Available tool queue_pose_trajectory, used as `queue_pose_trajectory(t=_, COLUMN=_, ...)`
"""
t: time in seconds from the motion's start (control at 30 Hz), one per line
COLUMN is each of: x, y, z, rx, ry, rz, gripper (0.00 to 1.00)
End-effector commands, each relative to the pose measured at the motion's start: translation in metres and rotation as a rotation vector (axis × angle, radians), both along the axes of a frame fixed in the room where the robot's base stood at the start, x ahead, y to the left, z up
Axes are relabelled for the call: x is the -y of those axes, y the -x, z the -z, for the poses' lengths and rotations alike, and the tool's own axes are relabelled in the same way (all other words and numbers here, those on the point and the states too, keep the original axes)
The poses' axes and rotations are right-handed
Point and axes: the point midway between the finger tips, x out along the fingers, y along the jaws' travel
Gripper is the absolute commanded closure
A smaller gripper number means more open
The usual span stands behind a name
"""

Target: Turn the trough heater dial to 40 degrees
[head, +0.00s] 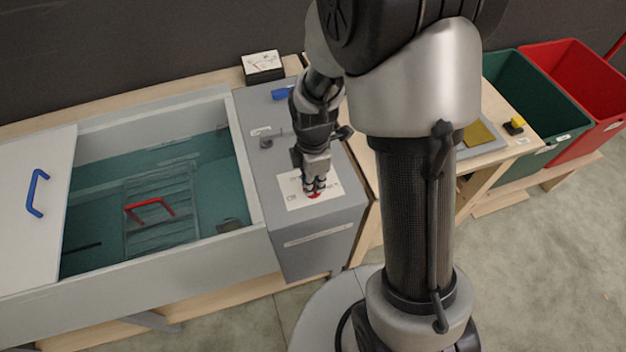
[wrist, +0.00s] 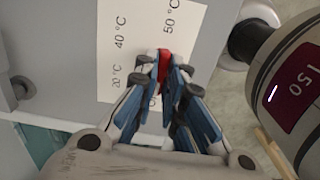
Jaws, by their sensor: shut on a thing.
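The red heater dial (head: 315,194) sits on a white label sheet (head: 292,188) on top of the grey control box (head: 303,222) beside the trough. My gripper (head: 314,184) reaches down onto it and is shut on it. In the wrist view the red dial (wrist: 164,62) shows between the blue-padded fingertips, and the fingers cover much of it. The label (wrist: 187,42) reads 20 °C and 40 °C at the left and 50 °C at the upper right. Another mark is partly hidden behind the fingers. I cannot tell exactly which mark the dial points to.
The water-filled trough (head: 257,245) holds a rack with a red handle (head: 150,208). A lid with a blue handle (head: 37,193) covers its left part. A needle gauge (head: 263,66) stands behind the control box. Green (head: 530,105) and red (head: 590,80) bins stand at the right.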

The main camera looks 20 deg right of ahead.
Motion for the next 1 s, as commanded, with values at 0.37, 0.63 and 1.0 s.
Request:
queue_pose_trajectory(t=0.37, x=0.0000, y=0.0001, z=-0.0008, rx=0.000, ry=0.000, rz=0.202, gripper=1.00)
queue_pose_trajectory(t=0.63, x=0.0000, y=0.0001, z=-0.0011, rx=0.000, ry=0.000, rz=0.454, gripper=1.00)
queue_pose_trajectory(t=1.0, x=0.0000, y=0.0002, z=-0.0008, rx=-0.001, ry=0.000, rz=0.805, gripper=1.00)
